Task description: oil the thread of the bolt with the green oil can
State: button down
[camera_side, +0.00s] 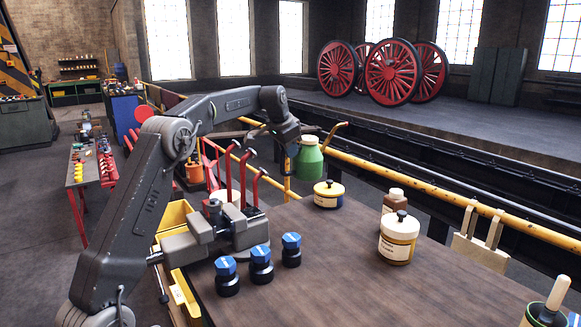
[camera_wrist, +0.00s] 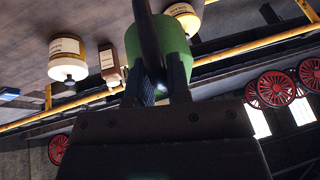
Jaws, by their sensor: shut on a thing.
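The green oil can (camera_side: 309,163) hangs in the air above the far side of the workbench, in my gripper (camera_side: 296,146). In the wrist view the green can (camera_wrist: 185,45) shows between and beyond the two fingers (camera_wrist: 162,88), which are shut on it. A dark spout or handle runs across it there. A grey vise (camera_side: 225,235) stands at the bench's left edge. A small dark upright piece (camera_side: 214,207) shows at its jaws, possibly the bolt; its thread cannot be made out. The can is apart from the vise, to its right and higher.
Three dark pieces with blue tops (camera_side: 261,264) stand in front of the vise. Cream-labelled tins (camera_side: 398,240) and a brown bottle (camera_side: 393,201) stand on the bench (camera_side: 340,285). Red levers (camera_side: 243,178) rise behind the vise. An orange can (camera_side: 193,173) is beyond. The bench middle is clear.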

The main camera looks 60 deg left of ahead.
notch_tip(320, 180, up, 4)
jog(key=shift+f, duration=0.25)
jog(key=s+d+r+n+g+y, duration=0.1)
jog(key=s+d+r+n, duration=0.2)
jog(key=s, duration=0.9)
jog(key=s+d+r+n+g, duration=0.1)
jog(key=s+d+r+n, duration=0.15)
jog(key=s, duration=0.95)
jog(key=s+d+f+n+g+h, duration=0.1)
jog(key=s+d+f+g, duration=0.1)
jog(key=s+d+f, duration=0.2)
jog(key=s+d+f+n+g+h, duration=0.1)
jog(key=s+d+f+n+g, duration=0.1)
jog(key=s, duration=0.9)
notch_tip(320, 180, down, 3)
jog(key=shift+d+r+g+h, duration=0.2)
jog(key=shift+d+g+h, duration=0.2)
jog(key=shift+d, duration=0.5)
